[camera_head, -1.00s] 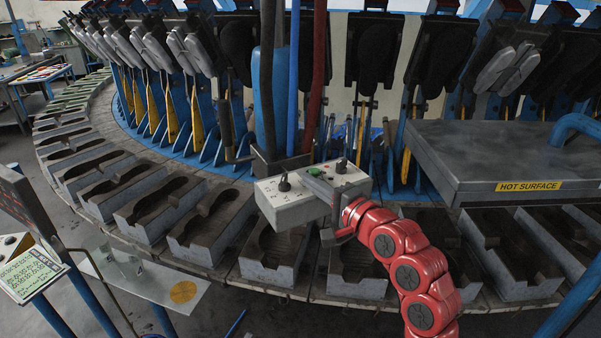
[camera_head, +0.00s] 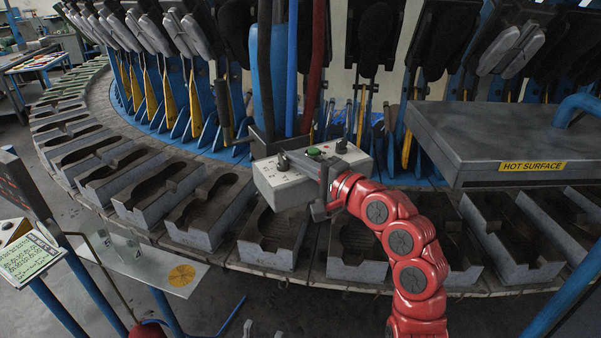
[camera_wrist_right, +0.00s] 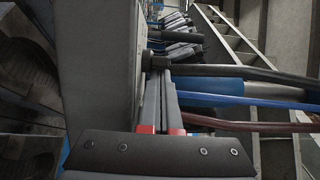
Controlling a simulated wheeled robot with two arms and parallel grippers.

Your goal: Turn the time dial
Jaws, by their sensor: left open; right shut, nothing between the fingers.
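A pale control box (camera_head: 290,187) carries a dark knob (camera_head: 283,161) at its left, a green button (camera_head: 313,152) and another dark knob (camera_head: 341,146) at its right. I cannot read which knob is the time dial. My right gripper (camera_head: 292,156) is shut and empty, its grey fingers reaching left across the box with their tips close to the left knob. In the right wrist view the shut fingertips (camera_wrist_right: 160,76) are just short of or at a dark knob (camera_wrist_right: 158,61); contact is unclear. My left gripper (camera_head: 262,331) is open at the bottom edge.
Blue and dark red hoses (camera_head: 292,70) rise behind the box. A plate marked hot surface (camera_head: 490,140) stands at right. Sole moulds (camera_head: 275,235) ring the carousel below. A metal tray (camera_head: 150,265) and a small keypad (camera_head: 27,257) are at lower left.

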